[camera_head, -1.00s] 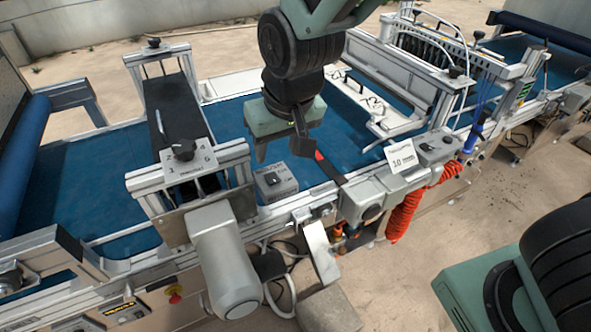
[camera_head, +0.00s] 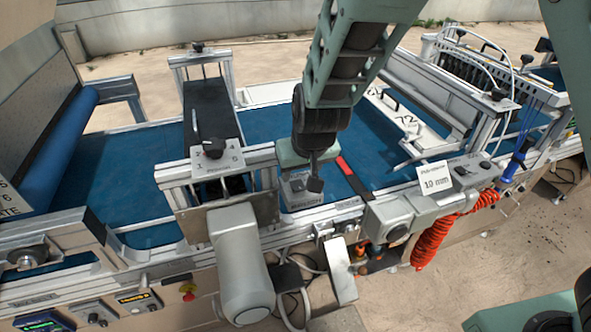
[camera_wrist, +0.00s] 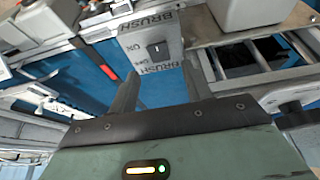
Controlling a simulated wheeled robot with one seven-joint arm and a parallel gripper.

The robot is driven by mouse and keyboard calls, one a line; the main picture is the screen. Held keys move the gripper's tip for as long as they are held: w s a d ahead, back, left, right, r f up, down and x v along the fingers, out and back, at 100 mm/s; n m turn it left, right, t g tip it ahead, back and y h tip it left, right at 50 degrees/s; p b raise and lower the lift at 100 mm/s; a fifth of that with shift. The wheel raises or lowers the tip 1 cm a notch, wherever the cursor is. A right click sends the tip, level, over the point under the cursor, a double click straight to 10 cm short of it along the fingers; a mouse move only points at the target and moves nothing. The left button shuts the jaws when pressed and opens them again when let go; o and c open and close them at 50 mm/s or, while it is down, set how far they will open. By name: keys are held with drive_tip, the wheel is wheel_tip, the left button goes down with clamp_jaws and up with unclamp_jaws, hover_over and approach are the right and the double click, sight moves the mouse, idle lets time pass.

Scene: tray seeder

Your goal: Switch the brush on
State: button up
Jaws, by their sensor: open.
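The brush switch box (camera_wrist: 172,28) is a grey box marked BRUSH, ON and OFF, seen in the wrist view at top centre. On its face is a small black switch (camera_wrist: 155,50); which mark it points to I cannot tell. My gripper (camera_wrist: 160,74) is open and empty, its two dark fingers pointing at the box from below in the picture, with the switch between their lines and apparently apart from it. In the head view my gripper (camera_head: 314,184) hangs over the box (camera_head: 301,197) and hides much of it, including the switch.
A grey motor housing (camera_head: 240,262) stands left of the box on the machine's front side. A red-and-black lever (camera_head: 351,177) lies close on the right. Further right are a 10 mm sign (camera_head: 436,179) and an orange coiled hose (camera_head: 432,243). The blue belt (camera_head: 262,122) runs behind.

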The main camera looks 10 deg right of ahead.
sight(297, 183)
drive_tip(key=shift+x, duration=2.15)
